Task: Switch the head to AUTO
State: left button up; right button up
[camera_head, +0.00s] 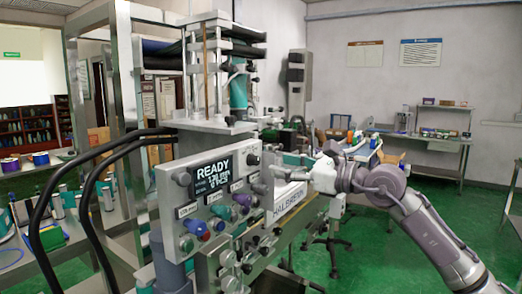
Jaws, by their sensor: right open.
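The machine's control panel (205,200) stands at centre left and faces left-front. Its display (213,176) reads READY, with smaller lines below. My right gripper (285,172) is open, just right of the panel, in front of the machine body and apart from the knobs. Its fingertips are hard to make out. My left gripper is not in view.
Two black hoses (105,150) loop left of the panel. A white plate with lettering (289,200) lies below my right gripper. A steel table (425,142) stands at the back right. Green floor (480,215) is open at right.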

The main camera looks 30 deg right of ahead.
aim_at(258, 160)
jog(key=p+x, duration=0.1)
jog(key=x, duration=0.1)
jog(key=p+x, duration=0.2)
jog(key=x, duration=0.1)
jog(key=shift+w+r, duration=0.2)
jog(key=shift+w, duration=0.1)
jog(key=shift+w+a+f+p, duration=0.2)
jog(key=shift+w+a+p, duration=0.15)
jog(key=shift+w, duration=0.25)
grip_shut()
